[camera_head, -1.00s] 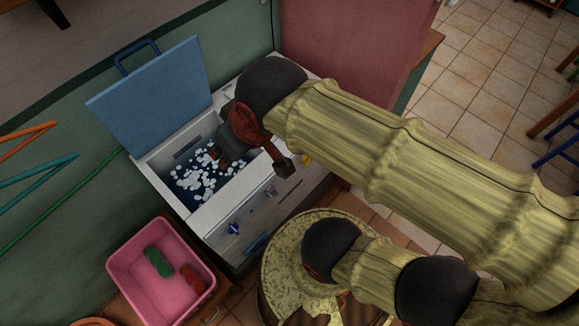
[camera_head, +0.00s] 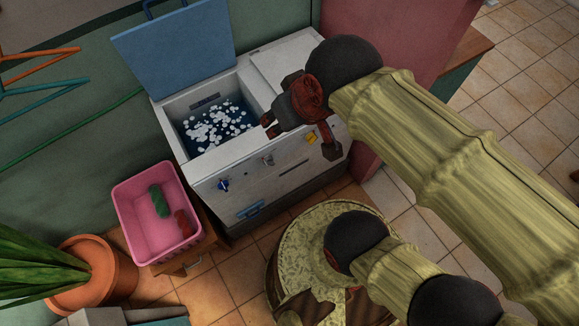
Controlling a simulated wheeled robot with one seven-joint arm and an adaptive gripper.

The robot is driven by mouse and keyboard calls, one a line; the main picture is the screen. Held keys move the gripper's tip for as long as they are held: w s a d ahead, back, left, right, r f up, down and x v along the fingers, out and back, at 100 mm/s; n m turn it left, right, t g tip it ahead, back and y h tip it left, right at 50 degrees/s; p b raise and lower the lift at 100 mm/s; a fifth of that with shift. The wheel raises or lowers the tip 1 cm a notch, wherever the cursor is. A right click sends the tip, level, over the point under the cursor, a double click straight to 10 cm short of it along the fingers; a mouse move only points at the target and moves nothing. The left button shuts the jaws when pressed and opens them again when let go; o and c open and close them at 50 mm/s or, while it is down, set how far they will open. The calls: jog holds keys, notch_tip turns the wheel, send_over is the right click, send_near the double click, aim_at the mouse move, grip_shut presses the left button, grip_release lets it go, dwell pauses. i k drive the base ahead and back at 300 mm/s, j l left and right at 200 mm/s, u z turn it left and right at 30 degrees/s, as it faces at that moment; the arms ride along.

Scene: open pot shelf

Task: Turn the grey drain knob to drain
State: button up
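The white washing machine (camera_head: 206,166) has its blue lid (camera_head: 175,48) raised over an open tub of dark water with white foam (camera_head: 215,122). A small grey knob (camera_head: 267,160) is on its front panel, right of a blue knob (camera_head: 223,185). A yellow part (camera_head: 311,137) on the panel is partly hidden by my gripper. My gripper (camera_head: 300,139) is open and empty, its fingers spread wide, over the front edge of the machine. It appears up and to the right of the grey knob; I cannot tell its distance from the panel.
A pink basket (camera_head: 128,212) with a green and a red item stands left of the machine. A potted plant (camera_head: 82,275) is at the lower left. A blue handle (camera_head: 250,210) is low on the machine's front. Tiled floor is clear at the right.

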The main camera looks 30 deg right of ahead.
aim_at(268, 160)
jog(key=k+j, duration=1)
jog(key=i+j+z, duration=0.05)
jog(key=j, duration=0.05)
